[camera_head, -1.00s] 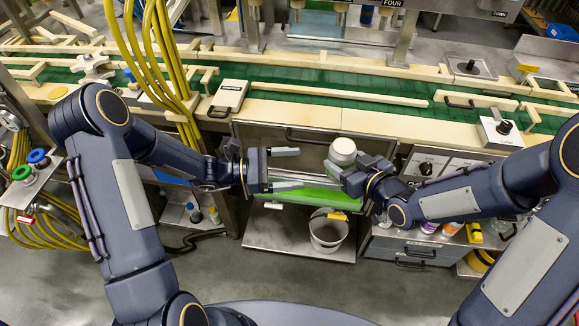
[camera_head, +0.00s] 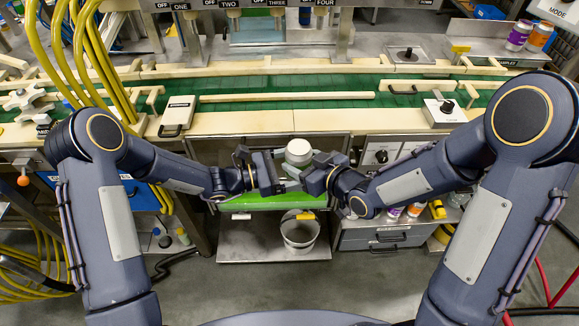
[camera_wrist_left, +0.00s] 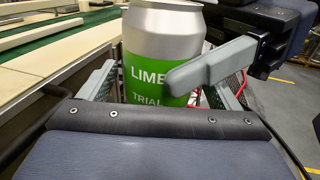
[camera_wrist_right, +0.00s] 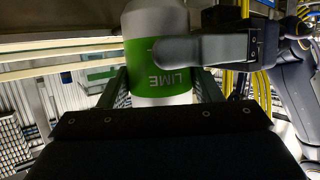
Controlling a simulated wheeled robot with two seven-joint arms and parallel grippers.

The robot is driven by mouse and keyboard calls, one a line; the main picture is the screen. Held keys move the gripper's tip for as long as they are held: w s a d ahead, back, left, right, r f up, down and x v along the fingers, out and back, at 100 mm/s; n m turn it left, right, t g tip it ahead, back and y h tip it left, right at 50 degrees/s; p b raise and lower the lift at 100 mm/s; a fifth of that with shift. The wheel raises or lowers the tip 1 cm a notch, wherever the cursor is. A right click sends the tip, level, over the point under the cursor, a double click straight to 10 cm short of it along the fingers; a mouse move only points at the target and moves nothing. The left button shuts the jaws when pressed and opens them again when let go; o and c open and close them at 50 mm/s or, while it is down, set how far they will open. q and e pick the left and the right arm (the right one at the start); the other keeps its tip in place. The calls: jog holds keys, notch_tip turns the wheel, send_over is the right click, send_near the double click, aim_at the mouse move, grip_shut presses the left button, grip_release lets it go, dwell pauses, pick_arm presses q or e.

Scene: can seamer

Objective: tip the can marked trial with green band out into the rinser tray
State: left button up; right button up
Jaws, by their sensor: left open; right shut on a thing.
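The trial can (camera_head: 299,151) is silver with a green band; LIME and TRIAL are readable in the left wrist view (camera_wrist_left: 160,75). It is upright, its pale top showing in the head view. My right gripper (camera_head: 312,172) is shut on it from the right. My left gripper (camera_head: 287,174) is open at its left, with its fingers on either side of the can in the left wrist view; contact cannot be told. A bright green surface (camera_head: 250,203) lies below the grippers, mostly hidden; I cannot tell if it is the rinser tray.
A grey bucket (camera_head: 300,235) stands on a low metal shelf (camera_head: 245,246) below. The green conveyor (camera_head: 290,104) with cream rails runs behind. A control box with a dial (camera_head: 382,156) is at the right, above grey drawers (camera_head: 385,237). Yellow hoses (camera_head: 83,60) hang at the left.

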pick_arm(q)
jog(key=c, duration=1.2)
jog(key=shift+c, duration=0.4)
pick_arm(e)
jog(key=o, duration=1.3)
